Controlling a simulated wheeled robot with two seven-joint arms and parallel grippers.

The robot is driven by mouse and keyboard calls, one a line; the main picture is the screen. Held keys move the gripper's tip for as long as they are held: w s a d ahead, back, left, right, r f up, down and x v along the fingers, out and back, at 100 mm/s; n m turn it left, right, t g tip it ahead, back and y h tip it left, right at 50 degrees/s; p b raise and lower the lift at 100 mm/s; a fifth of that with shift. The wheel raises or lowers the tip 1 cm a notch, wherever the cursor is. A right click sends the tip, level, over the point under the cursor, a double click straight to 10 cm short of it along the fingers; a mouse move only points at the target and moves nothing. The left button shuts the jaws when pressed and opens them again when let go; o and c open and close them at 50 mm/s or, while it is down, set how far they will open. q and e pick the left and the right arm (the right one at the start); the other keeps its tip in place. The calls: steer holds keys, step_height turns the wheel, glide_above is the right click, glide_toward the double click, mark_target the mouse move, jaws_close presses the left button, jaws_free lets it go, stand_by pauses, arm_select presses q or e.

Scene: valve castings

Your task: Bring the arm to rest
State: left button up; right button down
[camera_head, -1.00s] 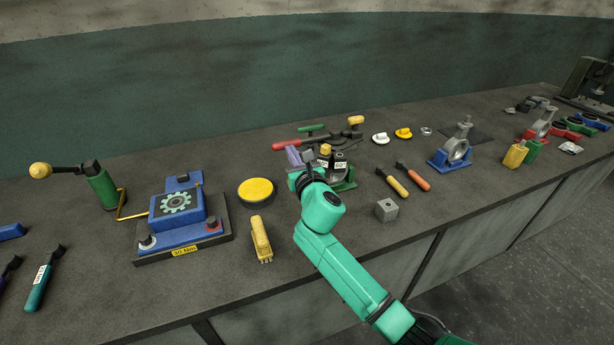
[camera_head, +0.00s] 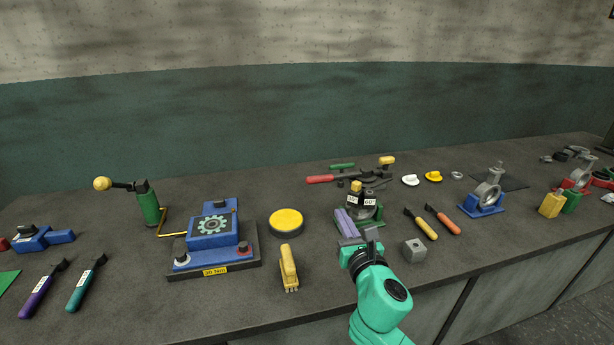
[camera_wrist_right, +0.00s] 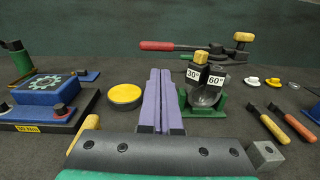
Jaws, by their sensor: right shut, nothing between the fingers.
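My right gripper (camera_head: 362,237) is at the end of the green arm, above the front part of the bench. Its fingers are shut and hold nothing. My left gripper is not in view.
A grey cube (camera_head: 414,251) lies close to the right of my gripper. A yellow brush (camera_head: 288,268), a yellow disc (camera_head: 286,222) and a blue gear unit (camera_head: 213,232) are to the left. Orange-handled (camera_head: 442,220) and yellow-handled tools lie to the right. The bench's front strip is mostly clear.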

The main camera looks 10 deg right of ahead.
steer(key=s+d+f+m+g+h, duration=0.1)
steer(key=s+d+f+m+g, duration=0.3)
steer(key=f+m, duration=0.45)
steer(key=s+d+f+m+g+h, duration=0.25)
steer(key=s+f+m, duration=0.25)
steer(key=m, duration=0.6)
steer(key=s+f+m+g+y, duration=0.2)
steer(key=s+f+m+g, duration=0.2)
steer(key=s+m, duration=0.35)
steer(key=s+f+m+g+y, duration=0.1)
steer(key=s+f+m+g, duration=0.4)
steer(key=s, duration=0.3)
steer(key=s+f+m, duration=0.2)
steer(key=s+f, duration=0.1)
steer(key=f, duration=2)
steer(key=s+d+f+g, duration=0.1)
steer(key=s+d+f, duration=0.1)
steer(key=s+f, duration=1.2)
steer(key=s, duration=0.2)
steer(key=shift+s+f+n, duration=0.15)
steer(key=shift+s+n, duration=0.15)
steer(key=shift+g, duration=0.25)
